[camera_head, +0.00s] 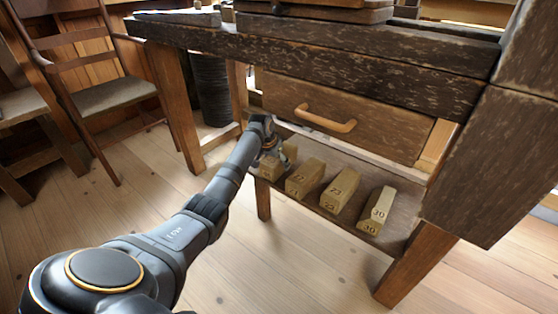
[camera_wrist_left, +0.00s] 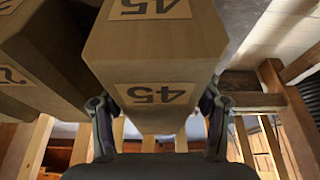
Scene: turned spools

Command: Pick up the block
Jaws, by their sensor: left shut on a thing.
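My left gripper (camera_head: 268,152) reaches in from the left to the low shelf of the workbench, at the leftmost of a row of wooden blocks. In the left wrist view the gripper (camera_wrist_left: 158,112) has a finger on each side of a tan block (camera_wrist_left: 150,45) labelled 45 and is shut on it. In the head view this block (camera_head: 272,167) is partly hidden by the gripper; I cannot tell whether it touches the shelf. My right gripper is not in view.
Other blocks stand to the right on the shelf (camera_head: 335,222): one (camera_head: 306,178) with an unclear number, one marked 23 (camera_head: 340,190), one marked 30 (camera_head: 377,211). A drawer (camera_head: 380,135) and thick benchtop (camera_head: 330,50) lie above. A chair (camera_head: 105,95) stands left.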

